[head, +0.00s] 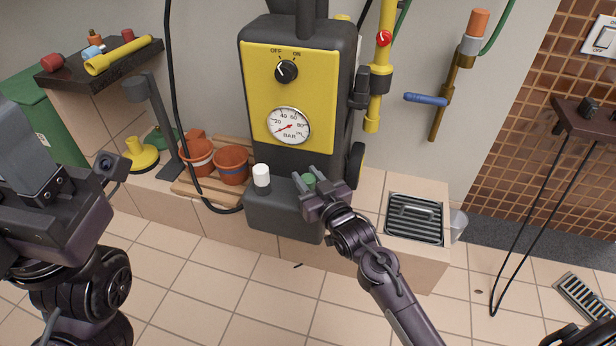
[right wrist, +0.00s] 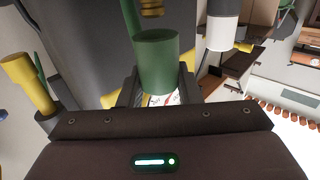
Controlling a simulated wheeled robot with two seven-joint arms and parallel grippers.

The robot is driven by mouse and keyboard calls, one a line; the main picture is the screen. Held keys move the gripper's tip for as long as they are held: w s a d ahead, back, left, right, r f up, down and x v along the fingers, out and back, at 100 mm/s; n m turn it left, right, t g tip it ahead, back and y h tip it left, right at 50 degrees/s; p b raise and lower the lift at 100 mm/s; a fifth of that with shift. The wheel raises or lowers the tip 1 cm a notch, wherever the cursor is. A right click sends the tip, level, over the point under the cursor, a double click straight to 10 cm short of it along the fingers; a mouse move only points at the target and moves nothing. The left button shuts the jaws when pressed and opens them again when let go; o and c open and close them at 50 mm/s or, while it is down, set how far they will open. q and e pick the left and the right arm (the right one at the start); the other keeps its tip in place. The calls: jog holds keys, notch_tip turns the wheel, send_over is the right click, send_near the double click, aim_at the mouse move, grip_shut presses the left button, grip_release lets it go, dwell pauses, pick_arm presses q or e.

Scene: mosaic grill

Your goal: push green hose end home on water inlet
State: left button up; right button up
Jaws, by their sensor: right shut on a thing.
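The green hose end (head: 309,181) is a short green cylinder low at the front of the black and yellow pressure washer (head: 256,85). My right gripper (head: 309,184) is shut on it. In the right wrist view the green hose end (right wrist: 157,62) sits between the fingers. A brass fitting (right wrist: 152,8), which looks like the water inlet, shows beyond its far end with a small visible gap. The inlet is hidden in the head view. My left gripper (head: 22,140) is partly in view at the left edge; its fingertips cannot be made out.
A white-topped fitting (head: 262,176) stands left of the hose end. Terracotta pots (head: 232,163) are on a wooden rack further left. A drain grate (head: 414,219) lies to the right. A yellow pipe (head: 383,70) and a blue-handled valve (head: 428,99) are on the wall. The tiled floor in front is mostly clear.

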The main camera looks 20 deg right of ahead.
jog(key=shift+p, duration=0.4)
dwell(0.8)
jog(key=shift+p, duration=0.4)
jog(key=shift+p, duration=0.4)
dwell(0.5)
jog(key=shift+f+b, duration=0.6)
jog(key=shift+f, duration=0.95)
jog(key=o, duration=1)
jog(key=shift+o, duration=0.2)
